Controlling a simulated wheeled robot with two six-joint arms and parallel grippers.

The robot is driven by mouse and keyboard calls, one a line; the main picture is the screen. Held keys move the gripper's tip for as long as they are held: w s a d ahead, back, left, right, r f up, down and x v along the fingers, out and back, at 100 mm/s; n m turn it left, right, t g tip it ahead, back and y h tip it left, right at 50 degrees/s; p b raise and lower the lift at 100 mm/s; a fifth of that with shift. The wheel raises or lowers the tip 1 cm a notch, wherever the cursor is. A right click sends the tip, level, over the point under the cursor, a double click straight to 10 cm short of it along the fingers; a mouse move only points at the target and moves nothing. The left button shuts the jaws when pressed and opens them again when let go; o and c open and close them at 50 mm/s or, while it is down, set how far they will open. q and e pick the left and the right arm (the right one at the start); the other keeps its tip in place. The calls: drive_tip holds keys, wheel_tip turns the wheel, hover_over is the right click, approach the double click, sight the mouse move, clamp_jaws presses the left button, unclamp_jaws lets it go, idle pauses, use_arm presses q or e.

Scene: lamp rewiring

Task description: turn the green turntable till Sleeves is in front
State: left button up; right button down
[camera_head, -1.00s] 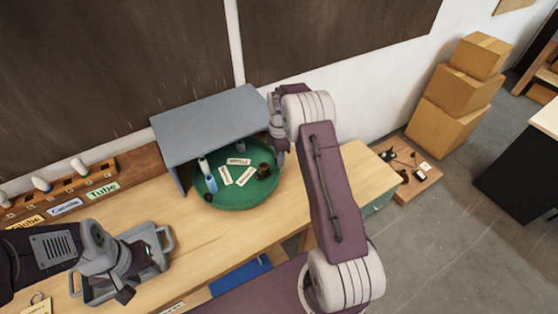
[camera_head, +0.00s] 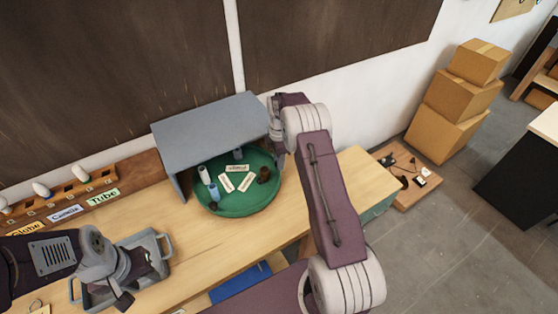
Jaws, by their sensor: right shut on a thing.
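The green turntable (camera_head: 240,208) sits on the bench under a grey hood, its front part uncovered. It bears a white cylinder (camera_head: 204,175), a blue one (camera_head: 213,191), a grey one (camera_head: 238,154) and a dark brown one (camera_head: 264,175). Several white labels (camera_head: 226,183) lie near its middle; their words are too small to read, so I cannot tell which is Sleeves. My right gripper (camera_head: 281,158) is shut on the turntable's right rim, its tips partly hidden. My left gripper (camera_head: 138,288) is open and empty, over a grey tray (camera_head: 165,245).
The grey hood (camera_head: 208,128) covers the back of the turntable. A bulb rack (camera_head: 75,185) with Globe, Candle and Tube labels stands at the left. Cardboard boxes (camera_head: 455,95) stand on the floor at the right.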

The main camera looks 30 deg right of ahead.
drive_tip(key=c, duration=1.1)
unclamp_jaws()
drive_tip(key=shift+r, duration=0.1)
drive_tip(key=shift+c, duration=0.2)
wheel_tip(320, 180, up, 8)
drive_tip(key=shift+b, duration=0.85)
drive_tip(key=shift+r, duration=0.55)
